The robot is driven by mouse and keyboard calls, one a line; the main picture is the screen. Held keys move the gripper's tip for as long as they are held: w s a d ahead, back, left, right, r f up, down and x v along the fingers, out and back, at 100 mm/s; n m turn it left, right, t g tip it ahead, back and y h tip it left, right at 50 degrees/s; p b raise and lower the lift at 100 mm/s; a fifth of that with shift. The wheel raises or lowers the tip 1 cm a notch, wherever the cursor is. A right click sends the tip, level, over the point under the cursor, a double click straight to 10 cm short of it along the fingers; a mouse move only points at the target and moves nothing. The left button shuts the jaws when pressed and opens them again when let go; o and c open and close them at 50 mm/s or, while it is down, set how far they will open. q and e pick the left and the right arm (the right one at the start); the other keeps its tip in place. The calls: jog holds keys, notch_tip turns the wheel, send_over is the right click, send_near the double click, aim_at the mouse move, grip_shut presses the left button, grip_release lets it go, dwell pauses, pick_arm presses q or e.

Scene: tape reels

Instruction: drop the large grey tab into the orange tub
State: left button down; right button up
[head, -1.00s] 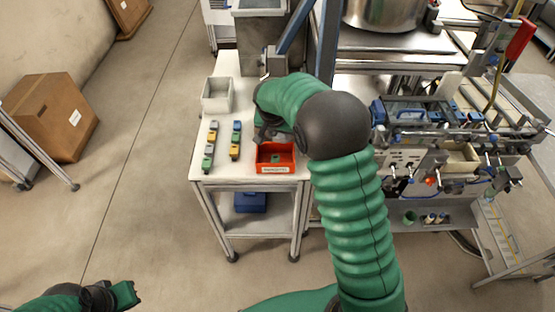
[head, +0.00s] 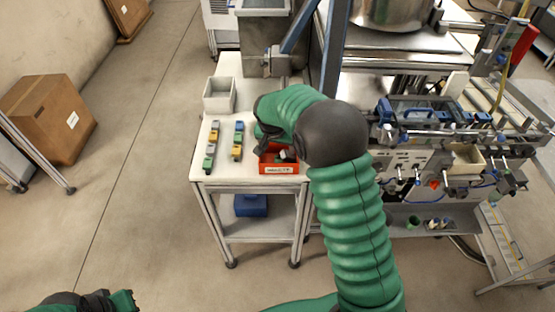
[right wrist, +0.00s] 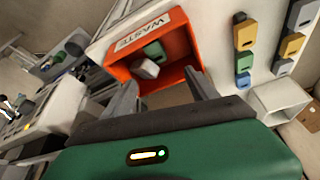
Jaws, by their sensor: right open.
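The orange tub (head: 279,170), labelled WASTE, stands at the front right corner of the white table. It also shows in the right wrist view (right wrist: 118,53). Inside its walls are a green tab (right wrist: 155,50) and a light grey tab (right wrist: 146,69), which is tilted. I cannot tell whether the grey tab rests on the bottom or is still falling. My right gripper (right wrist: 160,92) is open over the tub, its fingers apart with the grey tab beyond them. In the head view my arm partly hides the tub. My left gripper (head: 122,300) is at the bottom left, away from the table.
Two rows of coloured tabs, one with a yellow tab (head: 236,150) and one with a green tab (head: 208,162), lie left of the tub. A pale grey bin (head: 219,96) stands behind them. A metal post (head: 334,50) and machinery stand to the right.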

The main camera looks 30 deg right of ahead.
jog(key=b+v, duration=0.1)
jog(key=v, duration=1.5)
jog(key=shift+r, duration=0.3)
jog(key=s+a+f+n+y, duration=0.1)
jog(key=s+a+f+n, duration=0.3)
jog(key=s+f, duration=0.4)
jog(key=s+a+f+n+y, duration=0.2)
jog(key=s+a+f+n, duration=0.3)
jog(key=s+f, duration=0.4)
jog(key=s+a, duration=0.1)
jog(key=s, duration=0.1)
jog(key=shift+s+a+f, duration=0.15)
jog(key=shift+s+a, duration=0.05)
jog(key=shift+s, duration=0.05)
